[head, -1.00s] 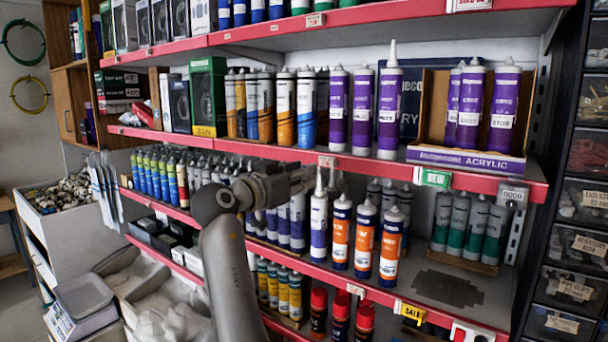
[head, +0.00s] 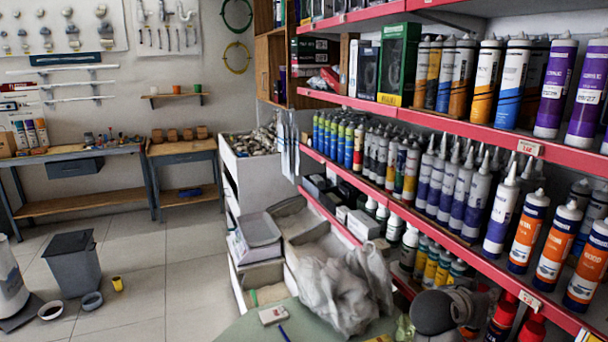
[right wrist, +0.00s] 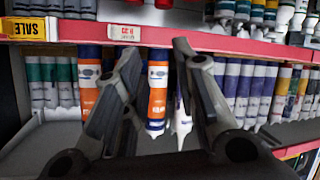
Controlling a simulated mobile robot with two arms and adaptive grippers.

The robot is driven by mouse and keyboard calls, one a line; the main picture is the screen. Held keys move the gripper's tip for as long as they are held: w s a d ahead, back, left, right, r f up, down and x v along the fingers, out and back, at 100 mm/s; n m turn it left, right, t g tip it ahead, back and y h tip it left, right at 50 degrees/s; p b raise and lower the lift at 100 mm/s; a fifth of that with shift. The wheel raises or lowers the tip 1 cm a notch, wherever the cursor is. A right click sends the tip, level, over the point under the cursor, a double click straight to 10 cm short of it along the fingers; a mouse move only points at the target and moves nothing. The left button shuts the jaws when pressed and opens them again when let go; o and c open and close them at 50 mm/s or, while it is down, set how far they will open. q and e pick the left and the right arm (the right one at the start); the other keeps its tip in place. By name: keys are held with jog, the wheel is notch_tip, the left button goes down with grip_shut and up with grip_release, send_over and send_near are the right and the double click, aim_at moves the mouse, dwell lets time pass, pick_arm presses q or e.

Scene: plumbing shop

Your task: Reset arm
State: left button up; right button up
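My right gripper (right wrist: 157,70) is open in the right wrist view, its two dark fingers spread apart with nothing held between them. An orange and blue tube (right wrist: 157,95) on the shelf shows in the gap behind the fingers. The wrist picture looks upside down, with tube nozzles pointing down. In the head view a grey rounded part of my right arm (head: 435,312) shows at the bottom right, low in front of the shelves; its fingers cannot be made out there. My left gripper is not in view.
Red-edged shelves (head: 440,208) full of upright tubes fill the right side. White plastic bags (head: 335,290) and a bin unit (head: 240,175) stand by the shelf end. A grey bucket (head: 72,265) and small bowls stand on the tiled floor at left, which is otherwise mostly clear.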

jog(key=s+a+f+n+y, duration=0.35)
jog(key=s+f, duration=0.55)
jog(key=f, duration=0.3)
jog(key=s+a+f+n+g+y, duration=0.15)
jog(key=s+a+f, duration=0.25)
jog(key=s, duration=0.4)
jog(key=s+a+f+n+g+y, duration=0.1)
jog(key=s+a+f+n+y, duration=0.2)
jog(key=s+a, duration=0.35)
jog(key=s+a+f+n+g+y, duration=0.2)
jog(key=s+a+f+y, duration=0.15)
jog(key=s, duration=0.65)
notch_tip(320, 180, down, 27)
jog(key=d+b, duration=0.1)
jog(key=b, duration=0.1)
jog(key=s+d+f+g+b, duration=0.2)
jog(key=s+d+f, duration=0.1)
jog(key=s+f, duration=1.4)
notch_tip(320, 180, down, 2)
jog(key=shift+s+f+h, duration=0.1)
jog(key=shift+s+h, duration=0.25)
jog(key=shift+h, duration=0.1)
